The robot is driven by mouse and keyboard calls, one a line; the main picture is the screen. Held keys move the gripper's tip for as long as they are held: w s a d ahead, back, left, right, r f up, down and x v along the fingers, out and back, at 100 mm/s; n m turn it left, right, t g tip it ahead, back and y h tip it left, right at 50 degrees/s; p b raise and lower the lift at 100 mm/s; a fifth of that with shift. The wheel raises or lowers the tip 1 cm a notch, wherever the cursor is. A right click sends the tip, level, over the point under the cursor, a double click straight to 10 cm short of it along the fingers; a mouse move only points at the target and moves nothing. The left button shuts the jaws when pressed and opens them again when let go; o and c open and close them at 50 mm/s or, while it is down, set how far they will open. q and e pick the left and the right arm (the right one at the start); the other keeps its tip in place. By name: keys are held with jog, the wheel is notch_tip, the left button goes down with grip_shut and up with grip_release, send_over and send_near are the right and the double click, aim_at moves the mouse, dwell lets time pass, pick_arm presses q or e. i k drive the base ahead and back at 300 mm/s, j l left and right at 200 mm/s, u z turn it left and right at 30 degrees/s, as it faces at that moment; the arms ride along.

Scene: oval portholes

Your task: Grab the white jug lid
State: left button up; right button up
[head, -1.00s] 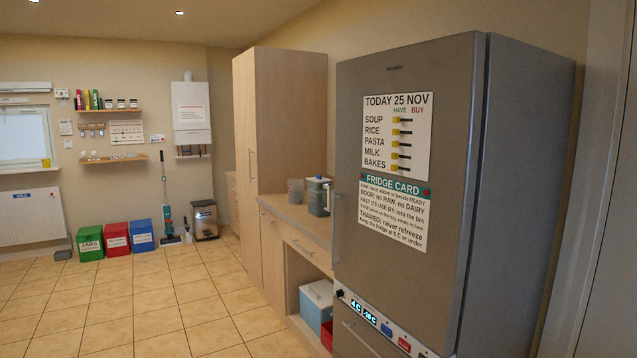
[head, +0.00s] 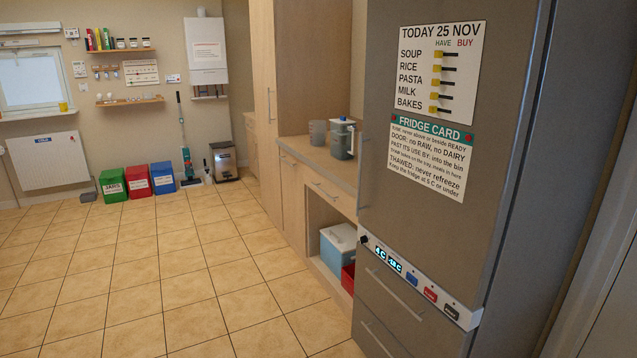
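A jug (head: 342,141) with a grey body stands on the wooden counter, just left of the fridge. A white lid (head: 343,122) appears to sit on top of it, with some blue near it; the detail is small. The fridge edge stands close to the jug's right side. Neither of my grippers is in the head view.
A translucent grey container (head: 317,132) stands beside the jug on the counter (head: 318,164). The tall grey fridge (head: 430,200) fills the right side. A blue box with a white lid (head: 338,250) sits in the open space under the counter. The tiled floor (head: 150,270) in front is clear.

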aim_at(342, 121)
jog(key=i+j+u, duration=0.25)
jog(key=i, duration=0.8)
jog(key=i+u, duration=0.3)
jog(key=i, duration=0.75)
